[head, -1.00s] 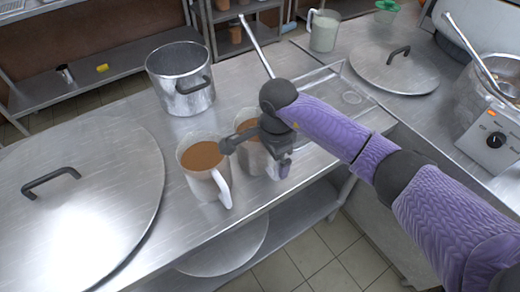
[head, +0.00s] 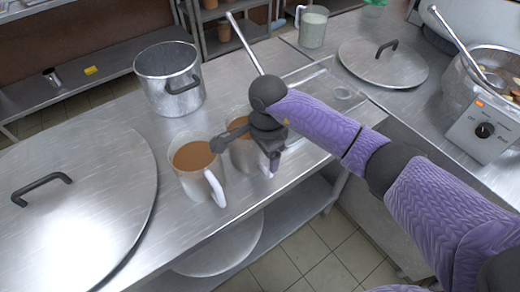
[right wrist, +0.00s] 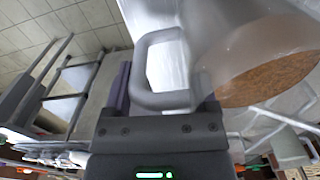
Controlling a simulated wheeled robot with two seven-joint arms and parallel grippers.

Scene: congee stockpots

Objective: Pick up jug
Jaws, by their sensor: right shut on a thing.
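Two clear jugs of brown liquid stand close together on the steel counter. The left jug (head: 186,182) is free, its white handle toward the front. The right jug (head: 240,156) is partly hidden behind my right gripper (head: 268,160), which is shut on its handle. In the right wrist view, the pale loop handle (right wrist: 143,72) sits between the fingers of the gripper (right wrist: 163,97), with the jug body (right wrist: 222,38) to the right. I cannot tell any gap between this jug and the counter. My left gripper is not in view.
A steel stockpot (head: 168,88) stands behind the jugs. A large lid (head: 75,215) covers the left of the counter (head: 170,235). A shallow tray (head: 318,78) with a leaning long rod lies behind my right arm. A jug of white liquid (head: 313,28) stands farther back.

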